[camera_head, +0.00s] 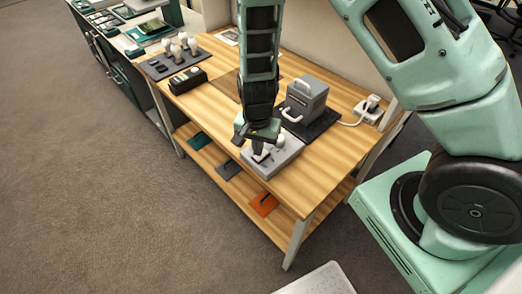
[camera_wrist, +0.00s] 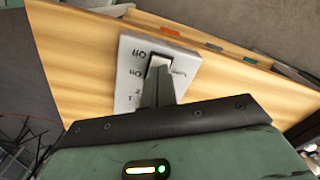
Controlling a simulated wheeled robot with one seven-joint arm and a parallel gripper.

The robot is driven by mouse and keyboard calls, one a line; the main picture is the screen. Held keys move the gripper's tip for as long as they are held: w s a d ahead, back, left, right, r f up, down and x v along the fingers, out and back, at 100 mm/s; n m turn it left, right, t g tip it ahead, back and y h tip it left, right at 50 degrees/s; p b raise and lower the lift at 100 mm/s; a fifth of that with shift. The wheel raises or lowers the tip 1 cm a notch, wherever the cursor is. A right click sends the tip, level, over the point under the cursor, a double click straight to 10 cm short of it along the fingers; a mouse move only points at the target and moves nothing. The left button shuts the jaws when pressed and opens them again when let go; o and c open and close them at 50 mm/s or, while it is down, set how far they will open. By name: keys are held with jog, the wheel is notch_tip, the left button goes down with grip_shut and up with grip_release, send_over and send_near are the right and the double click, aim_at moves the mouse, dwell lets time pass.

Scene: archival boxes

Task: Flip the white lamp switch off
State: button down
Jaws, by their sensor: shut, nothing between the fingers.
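The lamp switch unit is a light grey box (camera_head: 288,154) near the front edge of the wooden table. In the wrist view its panel (camera_wrist: 128,85) carries "Off" and "On" markings, numbers and a "Lamp" label. The switch (camera_wrist: 163,59) sits in a dark slot beside the label, partly covered by my fingers. My gripper (camera_head: 257,154) points down over the box. In the wrist view my gripper (camera_wrist: 160,70) is shut and empty, its tips at the switch. I cannot tell whether they touch it, or which way it is set.
A grey device with a handle (camera_head: 306,94) stands behind on a dark mat. A white cord runs from it to a socket block (camera_head: 368,110). A bulb tray (camera_head: 158,66) and a black box (camera_head: 188,80) are at the left. Colored cards lie on the lower shelf.

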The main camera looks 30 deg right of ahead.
notch_tip(320, 180, up, 6)
jog(key=p, duration=0.5)
dwell(0.5)
jog(key=s+a+r+n+y+b, duration=0.1)
jog(key=s+a+r+n+b, duration=0.1)
jog(key=s+a+r+n, duration=0.3)
jog(key=s+a+r+n+b, duration=0.1)
jog(key=s+r+n+b, duration=0.1)
jog(key=s+r+n, duration=0.9)
jog(key=s+r, duration=0.3)
jog(key=s, duration=0.1)
jog(key=shift+a, duration=0.15)
jog(key=shift+r, duration=0.1)
